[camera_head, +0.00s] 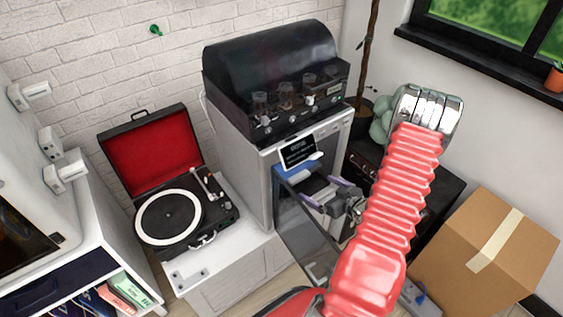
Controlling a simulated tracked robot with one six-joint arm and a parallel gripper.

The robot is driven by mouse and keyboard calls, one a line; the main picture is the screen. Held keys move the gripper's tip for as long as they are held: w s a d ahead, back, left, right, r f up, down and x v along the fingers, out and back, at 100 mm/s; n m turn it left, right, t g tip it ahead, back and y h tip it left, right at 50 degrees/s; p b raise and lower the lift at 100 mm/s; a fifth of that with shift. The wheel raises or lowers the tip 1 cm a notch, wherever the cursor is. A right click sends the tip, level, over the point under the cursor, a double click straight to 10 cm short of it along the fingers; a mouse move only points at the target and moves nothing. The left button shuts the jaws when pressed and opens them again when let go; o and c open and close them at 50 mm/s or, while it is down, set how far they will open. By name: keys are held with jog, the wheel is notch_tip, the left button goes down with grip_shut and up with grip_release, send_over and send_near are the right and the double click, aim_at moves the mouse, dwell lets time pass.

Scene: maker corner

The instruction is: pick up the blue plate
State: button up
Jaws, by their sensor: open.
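A small blue patch (289,172), which I take to be the blue plate, shows in the opening at the upper front of the white appliance (240,165). Most of it is hidden, so its full shape cannot be told. My gripper (325,191) is open, with its two purple-grey fingers pointing left toward the opening. It is just right of and below the blue patch. I see nothing held between the fingers. Whether the fingers touch anything inside cannot be told.
The appliance's dark door (305,235) hangs open below my gripper. A black coffee machine (275,85) with several glasses stands on top. A record player (170,215) is on the left, a cardboard box (480,250) on the right, and a potted plant (362,115) behind.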

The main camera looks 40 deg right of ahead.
aim_at(302, 178)
jog(key=shift+x, duration=2.15)
jog(key=shift+x, duration=2.65)
jog(key=shift+d+r, duration=0.1)
jog(key=c, duration=1.4)
